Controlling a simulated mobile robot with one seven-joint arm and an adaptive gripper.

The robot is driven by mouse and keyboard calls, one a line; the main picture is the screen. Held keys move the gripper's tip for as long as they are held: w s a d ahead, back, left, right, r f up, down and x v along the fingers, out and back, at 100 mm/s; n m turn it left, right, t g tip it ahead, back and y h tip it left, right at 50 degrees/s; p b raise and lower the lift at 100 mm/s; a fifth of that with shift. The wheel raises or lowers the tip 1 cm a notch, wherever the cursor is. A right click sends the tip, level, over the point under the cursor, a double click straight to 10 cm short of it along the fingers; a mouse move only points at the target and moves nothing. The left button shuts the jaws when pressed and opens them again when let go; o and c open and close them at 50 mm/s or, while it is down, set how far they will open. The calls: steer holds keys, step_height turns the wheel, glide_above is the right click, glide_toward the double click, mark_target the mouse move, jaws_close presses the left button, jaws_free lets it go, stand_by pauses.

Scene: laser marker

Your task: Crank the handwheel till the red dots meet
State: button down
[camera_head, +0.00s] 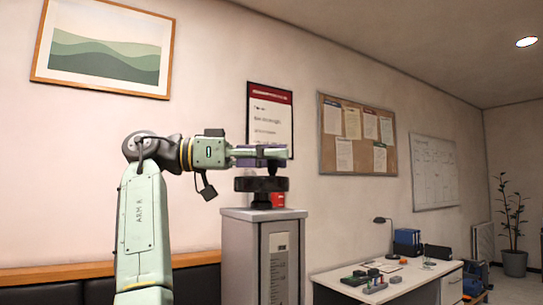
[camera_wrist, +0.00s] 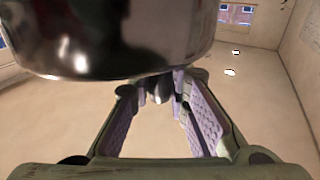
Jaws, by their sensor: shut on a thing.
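The black handwheel (camera_head: 262,184) lies flat on top of a grey column (camera_head: 240,255). My gripper (camera_head: 268,157) reaches in from the left, just above the wheel. In the wrist view, the purple-padded fingers of my gripper (camera_wrist: 160,98) close around a small dark part, which looks like the wheel's handle (camera_wrist: 158,88). Most of that handle is hidden. The column's front has a pale scale strip (camera_head: 279,268). A red part (camera_head: 278,200) shows beside the wheel's hub. I cannot make out any red dots at this size.
A large dark shiny rounded body (camera_wrist: 110,35) fills the top left of the wrist view. A white desk (camera_head: 400,290) with a lamp, blue binders and small items stands to the right of the column. A dark bench (camera_head: 60,290) runs along the wall behind my arm.

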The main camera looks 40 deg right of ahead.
stand_by(0.3)
steer(key=c, duration=1.5)
jaws_free()
steer(key=shift+t+h, duration=0.3)
steer(key=shift+t, duration=0.1)
